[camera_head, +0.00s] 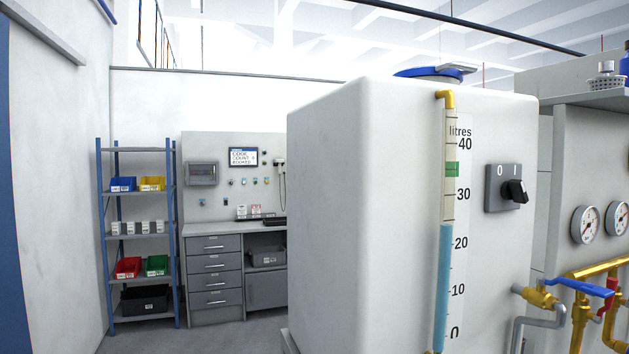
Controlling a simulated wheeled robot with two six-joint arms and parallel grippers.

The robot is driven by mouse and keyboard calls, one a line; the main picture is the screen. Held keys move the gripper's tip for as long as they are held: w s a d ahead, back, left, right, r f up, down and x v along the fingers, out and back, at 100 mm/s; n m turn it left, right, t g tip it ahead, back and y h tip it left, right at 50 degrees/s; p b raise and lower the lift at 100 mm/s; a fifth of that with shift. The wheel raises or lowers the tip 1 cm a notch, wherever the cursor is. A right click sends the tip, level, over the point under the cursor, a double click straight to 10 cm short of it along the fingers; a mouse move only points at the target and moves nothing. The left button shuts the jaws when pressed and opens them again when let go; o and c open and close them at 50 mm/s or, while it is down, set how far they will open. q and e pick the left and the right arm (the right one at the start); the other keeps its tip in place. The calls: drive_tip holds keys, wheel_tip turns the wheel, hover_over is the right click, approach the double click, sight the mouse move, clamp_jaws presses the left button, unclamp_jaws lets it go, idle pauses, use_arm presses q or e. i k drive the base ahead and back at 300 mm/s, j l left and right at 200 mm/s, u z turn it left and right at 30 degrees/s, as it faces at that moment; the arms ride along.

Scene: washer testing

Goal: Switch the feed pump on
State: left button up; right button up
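A large white tank (365,220) fills the middle right of the head view. A rotary switch with a grey plate (495,201) and a black knob (514,191) sits on its right face, marked O and I. The knob stands out from the plate on the side of the I; I cannot tell for certain which mark it points to. A sight tube with blue liquid (442,285) stands beside the litres scale (460,240). The liquid reaches about 24, below a green band (452,169) near 35. Neither of my grippers is in view.
Yellow pipes (598,267), a blue valve lever (583,287) and two dial gauges (585,225) are right of the tank. A blue shelf rack (174,230) and a workbench (205,229) stand behind on the left. Grey floor shows at the lower left.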

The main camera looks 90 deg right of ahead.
sight(514, 190)
drive_tip(key=z, duration=3.7)
